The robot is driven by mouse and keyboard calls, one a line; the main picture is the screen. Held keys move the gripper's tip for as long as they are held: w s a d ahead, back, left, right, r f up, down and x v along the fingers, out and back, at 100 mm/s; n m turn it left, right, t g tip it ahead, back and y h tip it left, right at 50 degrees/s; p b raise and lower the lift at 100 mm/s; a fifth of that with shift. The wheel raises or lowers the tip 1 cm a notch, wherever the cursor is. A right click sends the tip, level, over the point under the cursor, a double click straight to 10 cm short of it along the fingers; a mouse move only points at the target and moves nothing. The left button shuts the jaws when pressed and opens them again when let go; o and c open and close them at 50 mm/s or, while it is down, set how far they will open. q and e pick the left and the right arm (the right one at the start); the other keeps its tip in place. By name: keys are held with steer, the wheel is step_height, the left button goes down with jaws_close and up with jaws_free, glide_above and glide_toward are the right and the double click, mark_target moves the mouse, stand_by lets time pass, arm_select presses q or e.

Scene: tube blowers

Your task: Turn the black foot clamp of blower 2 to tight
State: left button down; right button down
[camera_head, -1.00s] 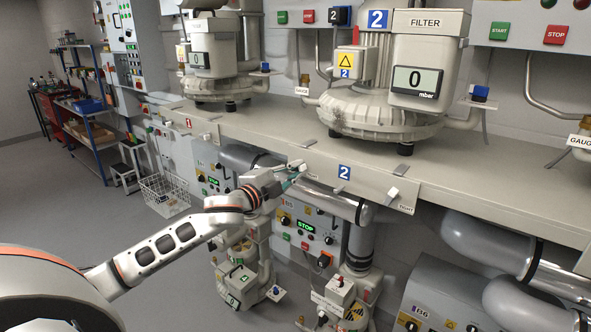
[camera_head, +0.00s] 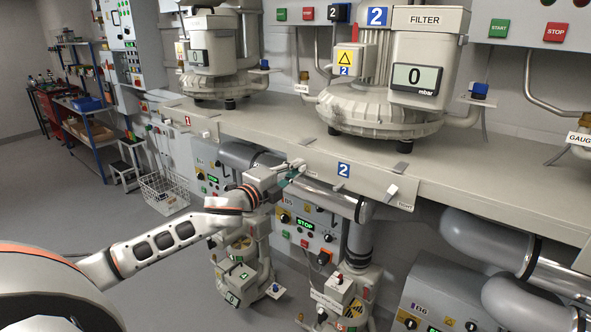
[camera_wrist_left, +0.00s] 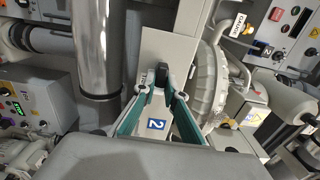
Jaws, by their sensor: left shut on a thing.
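Blower 2 (camera_head: 368,116) stands on the grey bench, with a blue number 2 plate (camera_head: 377,16) above its body. My left gripper (camera_head: 297,167) is at the bench's front edge, left of the lower blue 2 plate (camera_head: 343,170). In the left wrist view, the teal fingers of the left gripper (camera_wrist_left: 158,80) close on a small black part, the black foot clamp (camera_wrist_left: 164,73). The fingers cover much of it, so its exact angle is hard to tell. Blower 2's body also shows in the left wrist view (camera_wrist_left: 212,88), right of the fingers. My right gripper is out of view.
The bench front panel (camera_head: 370,185) carries small pale tabs and labels too small to read surely. Below hang a metal pipe (camera_head: 335,199) and a control box with a green STOP display (camera_head: 305,225). Open floor (camera_head: 80,200) lies at left.

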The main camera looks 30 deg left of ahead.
arm_select(q)
steer(key=c, duration=2.1)
jaws_free()
steer(key=shift+s+a, duration=0.15)
steer(key=shift+s, duration=1.85)
steer(key=shift+s+a, duration=0.2)
steer(key=shift+s, duration=1.8)
steer(key=shift+s+a, duration=0.15)
steer(key=shift+s, duration=1.85)
steer(key=s+d+f+n+g, duration=0.1)
steer(key=s+f+n, duration=0.1)
steer(key=f, duration=0.6)
steer(key=s+d+f+n+g+y, duration=0.1)
steer(key=s+f+n+g, duration=0.15)
steer(key=f, duration=0.55)
steer(key=s+d+f+n, duration=0.1)
steer(key=s+f+n, duration=0.15)
steer(key=f, duration=0.55)
steer(key=s+d+f+n+g, duration=0.1)
steer(key=s+d+f+n, duration=0.1)
steer(key=s+d+f, duration=0.3)
steer(key=s+d+f+n+g+h, duration=0.1)
steer(key=s+d+f+n, duration=0.2)
steer(key=s+d+f, duration=0.2)
steer(key=s+d+f+n+g, duration=0.2)
steer(key=s+d+f, duration=0.3)
steer(key=f, duration=0.5)
steer(key=shift+d+f+n, duration=0.2)
steer(key=shift+d+n, duration=0.3)
steer(key=shift+d, duration=0.85)
